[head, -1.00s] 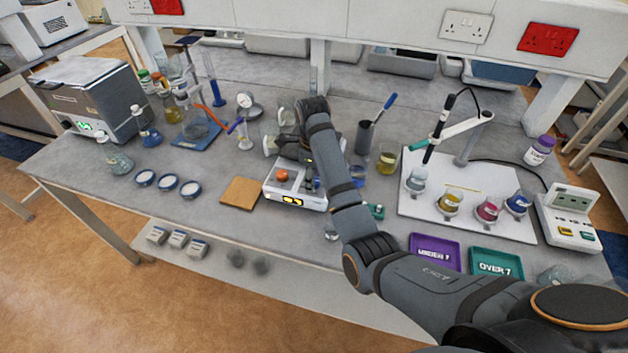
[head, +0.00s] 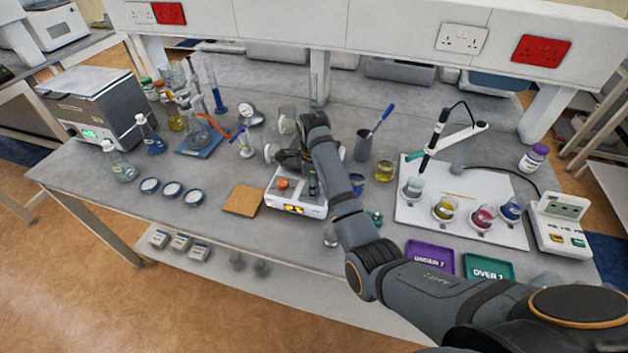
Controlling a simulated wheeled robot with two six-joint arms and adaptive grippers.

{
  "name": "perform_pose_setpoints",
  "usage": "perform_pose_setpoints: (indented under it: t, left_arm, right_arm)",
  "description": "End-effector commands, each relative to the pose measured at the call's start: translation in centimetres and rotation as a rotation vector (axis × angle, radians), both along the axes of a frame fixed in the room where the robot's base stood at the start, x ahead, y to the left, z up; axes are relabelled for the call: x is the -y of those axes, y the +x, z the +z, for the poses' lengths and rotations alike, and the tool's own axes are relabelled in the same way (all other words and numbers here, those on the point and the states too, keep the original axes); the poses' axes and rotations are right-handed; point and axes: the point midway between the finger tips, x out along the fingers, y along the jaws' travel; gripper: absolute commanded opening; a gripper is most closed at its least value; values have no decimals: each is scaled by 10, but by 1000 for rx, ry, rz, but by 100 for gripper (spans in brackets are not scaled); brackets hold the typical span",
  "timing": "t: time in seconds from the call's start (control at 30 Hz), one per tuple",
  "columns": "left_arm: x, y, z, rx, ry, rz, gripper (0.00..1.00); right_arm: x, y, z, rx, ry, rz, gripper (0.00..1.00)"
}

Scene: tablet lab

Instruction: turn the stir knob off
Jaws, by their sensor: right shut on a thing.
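The white hotplate stirrer (head: 284,203) stands at the middle of the bench, with a lit yellow display on its front. An orange-red round piece (head: 283,184) shows on its left part. My right gripper (head: 313,188) reaches down over the right part of the stirrer. It is shut on the stir knob there. The fingers and my arm hide the knob, so its setting cannot be read. My left gripper is not in view.
A brown square board (head: 243,200) lies left of the stirrer. A beaker of yellow liquid (head: 385,168) and a dark pen pot (head: 363,147) stand to the right. A purple tray (head: 430,257) and a green tray (head: 488,267) lie at the front right.

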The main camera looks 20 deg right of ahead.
Motion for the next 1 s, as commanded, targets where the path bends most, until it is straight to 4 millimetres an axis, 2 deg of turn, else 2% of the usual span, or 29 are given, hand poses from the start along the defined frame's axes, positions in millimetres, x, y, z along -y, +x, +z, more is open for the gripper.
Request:
perform_pose_setpoints:
  t: [0.03, 0.1, 0.5, 0.73, 1.0]
  left_arm:
    - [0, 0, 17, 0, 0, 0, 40]
    - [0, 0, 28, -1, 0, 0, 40]
    - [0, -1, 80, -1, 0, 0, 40]
    - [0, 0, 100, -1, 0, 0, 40]
    - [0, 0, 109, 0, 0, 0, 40]
  right_arm:
    - [0, -1, 8, -5, 1, 40, 0]
    - [0, -1, 8, -5, 1, 104, 0]
    - [1, -1, 6, -4, 1, 485, 0]
    - [1, -1, 4, -3, 0, 703, 0]
    - [1, 0, 1, -3, 1, 939, 0]
